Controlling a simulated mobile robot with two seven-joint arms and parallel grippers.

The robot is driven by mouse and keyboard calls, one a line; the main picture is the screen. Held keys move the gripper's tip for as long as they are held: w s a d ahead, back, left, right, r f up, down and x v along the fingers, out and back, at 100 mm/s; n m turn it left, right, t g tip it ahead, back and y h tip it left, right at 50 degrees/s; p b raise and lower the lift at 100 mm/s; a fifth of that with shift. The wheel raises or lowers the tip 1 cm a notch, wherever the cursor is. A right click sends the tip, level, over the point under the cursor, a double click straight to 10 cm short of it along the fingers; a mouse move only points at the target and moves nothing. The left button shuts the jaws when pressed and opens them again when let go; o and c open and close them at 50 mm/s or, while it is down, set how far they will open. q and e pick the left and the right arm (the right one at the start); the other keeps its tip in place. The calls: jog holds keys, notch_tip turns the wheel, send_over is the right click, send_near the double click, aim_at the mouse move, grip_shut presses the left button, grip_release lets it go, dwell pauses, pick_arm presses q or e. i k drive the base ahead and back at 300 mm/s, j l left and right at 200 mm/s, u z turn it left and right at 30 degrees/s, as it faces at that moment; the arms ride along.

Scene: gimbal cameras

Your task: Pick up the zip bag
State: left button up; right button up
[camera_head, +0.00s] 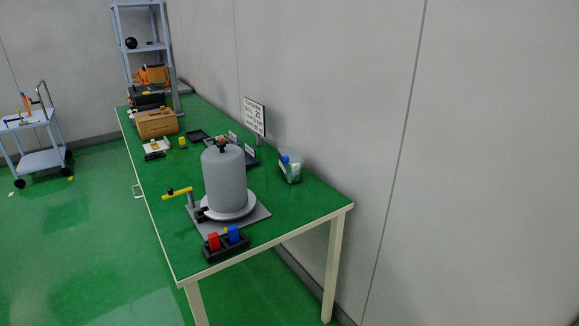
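A clear, pouch-like item with blue and green-white contents stands on the green table near its right edge, by the wall; it looks like the zip bag (291,168), though it is small and its closure cannot be made out. It is to the right of and behind a large grey cylinder (225,178). Neither of my grippers shows in the head view, and nothing is touching the bag.
The long green table (312,207) runs back along the wall. A black holder (226,247) with red and blue items is at the front. A sign (255,117), cardboard box (157,122) and cart (38,160) are farther back.

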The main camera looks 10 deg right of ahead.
aim_at(292, 171)
jog(key=i+l, duration=0.2)
jog(key=l, duration=0.15)
jog(key=i+l, duration=0.2)
jog(key=l, duration=0.15)
jog(key=i+l+u, duration=0.2)
jog(key=l, duration=0.35)
jog(key=i+l+u, duration=0.1)
jog(key=i+l, duration=0.05)
jog(key=l, duration=0.1)
